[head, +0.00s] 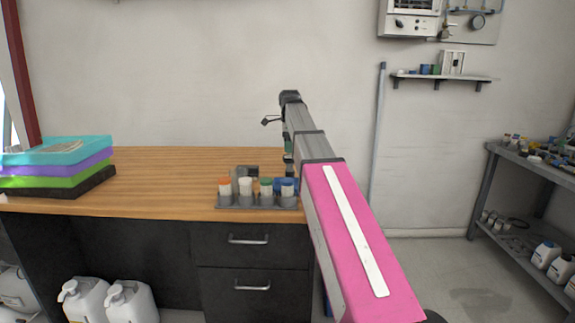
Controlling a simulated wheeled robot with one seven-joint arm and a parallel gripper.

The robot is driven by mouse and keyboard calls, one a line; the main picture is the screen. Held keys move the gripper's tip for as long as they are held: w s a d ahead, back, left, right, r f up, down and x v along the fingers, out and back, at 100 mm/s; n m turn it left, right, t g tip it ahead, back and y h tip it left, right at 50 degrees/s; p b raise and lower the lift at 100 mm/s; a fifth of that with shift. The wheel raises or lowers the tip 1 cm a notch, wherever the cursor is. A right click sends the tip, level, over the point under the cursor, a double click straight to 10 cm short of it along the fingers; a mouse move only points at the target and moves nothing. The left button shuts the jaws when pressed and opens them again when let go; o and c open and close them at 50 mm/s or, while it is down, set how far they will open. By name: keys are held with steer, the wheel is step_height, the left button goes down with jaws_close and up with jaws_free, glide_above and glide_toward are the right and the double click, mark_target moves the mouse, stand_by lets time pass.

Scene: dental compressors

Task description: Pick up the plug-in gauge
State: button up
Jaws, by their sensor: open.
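I cannot make out the plug-in gauge with certainty. A small dark grey block (246,171) stands on the wooden bench (165,175), behind a grey rack (240,201) of capped containers; I cannot tell what it is. A round dial-like piece (478,21) hangs on the wall panel at the upper right, far from my arm. My gripper (288,168) is at the far end of my arm over the bench, just right of the dark block. It is open, mostly hidden by my arm, and I see nothing held in it.
The rack holds containers with orange, white, green and blue tops at the bench's front edge. Stacked coloured trays (58,166) sit at the left end. The bench between is clear. A wall shelf (440,77) and a loaded side rack (535,165) are at the right.

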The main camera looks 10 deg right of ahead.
mark_target(291, 156)
step_height(291, 156, down, 3)
steer(key=shift+r, duration=0.15)
steer(key=f, duration=0.5)
steer(key=shift+s+d, duration=0.25)
steer(key=shift+d, duration=0.1)
steer(key=c, duration=1.1)
